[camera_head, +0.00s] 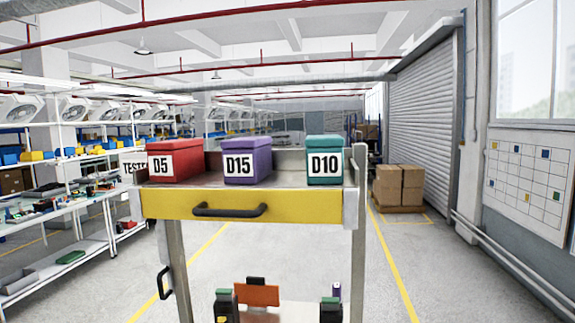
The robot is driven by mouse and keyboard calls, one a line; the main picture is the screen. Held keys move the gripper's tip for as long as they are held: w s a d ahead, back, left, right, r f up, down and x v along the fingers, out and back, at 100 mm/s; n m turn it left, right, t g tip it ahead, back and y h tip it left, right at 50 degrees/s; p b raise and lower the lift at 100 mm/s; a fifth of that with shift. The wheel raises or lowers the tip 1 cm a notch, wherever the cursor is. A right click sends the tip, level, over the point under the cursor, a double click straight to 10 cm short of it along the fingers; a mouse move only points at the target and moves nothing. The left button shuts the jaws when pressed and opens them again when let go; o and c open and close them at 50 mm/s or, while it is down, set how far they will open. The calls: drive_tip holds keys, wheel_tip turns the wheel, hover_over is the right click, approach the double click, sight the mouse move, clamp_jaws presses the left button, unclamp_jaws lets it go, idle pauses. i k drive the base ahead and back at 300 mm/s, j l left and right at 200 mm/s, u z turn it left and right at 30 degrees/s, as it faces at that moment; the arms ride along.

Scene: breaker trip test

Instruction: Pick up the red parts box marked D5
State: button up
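The red parts box (187,171) with a white label reading D5 stands upright at the left end of the cart's top tray (207,180). It has a closed red lid, and the label faces me. A purple box (261,147) marked D15 stands to its right, with a gap between them. A teal box (325,143) marked D10 stands further right.
The cart has a yellow drawer front (160,205) with a black handle (230,211). Workbenches (85,240) line the left. Cardboard boxes (400,186) stand right, behind the cart. The floor beside the cart is clear.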

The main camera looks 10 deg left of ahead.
sight(175, 161)
drive_tip(key=i+j+u, duration=0.3)
drive_tip(key=i+j, duration=0.15)
drive_tip(key=i+j+u, duration=0.25)
drive_tip(key=i, duration=0.45)
drive_tip(key=j, duration=0.1)
